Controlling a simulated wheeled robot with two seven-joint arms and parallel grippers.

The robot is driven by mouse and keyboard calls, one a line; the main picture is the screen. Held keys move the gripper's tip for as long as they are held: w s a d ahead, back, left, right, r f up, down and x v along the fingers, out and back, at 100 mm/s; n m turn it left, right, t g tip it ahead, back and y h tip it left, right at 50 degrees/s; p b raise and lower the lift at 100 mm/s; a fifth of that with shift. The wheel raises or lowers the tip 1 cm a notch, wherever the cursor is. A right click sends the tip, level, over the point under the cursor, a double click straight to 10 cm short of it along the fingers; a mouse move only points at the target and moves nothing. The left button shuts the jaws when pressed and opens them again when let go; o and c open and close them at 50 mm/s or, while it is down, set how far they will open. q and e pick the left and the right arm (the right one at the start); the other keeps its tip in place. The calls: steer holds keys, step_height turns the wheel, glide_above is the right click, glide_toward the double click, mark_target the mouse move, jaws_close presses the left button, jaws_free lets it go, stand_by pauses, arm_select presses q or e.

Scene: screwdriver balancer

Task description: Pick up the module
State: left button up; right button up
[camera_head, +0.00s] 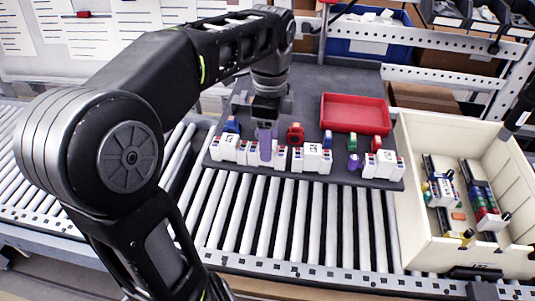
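My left gripper (267,110) comes down from above over the grey tray (344,175), with its tips close above a purple piece (266,149). Whether its fingers are apart or closed is too small to tell. White labelled modules stand in a row along the tray's front edge: one on the left (222,149), one in the middle (313,158) and one on the right (381,164). The purple piece stands among the left modules and partly hides those behind it. My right gripper does not show.
A red bin (355,113) sits at the back of the tray. Small coloured pieces, red (295,133), blue (232,125) and green (352,142), stand behind the modules. A cream box (418,138) with parts inside is at the right. White rollers (285,221) run in front.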

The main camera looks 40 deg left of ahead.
arm_select(q)
steer(key=shift+f+p, duration=0.35)
steer(key=shift+f, duration=1.55)
jaws_close()
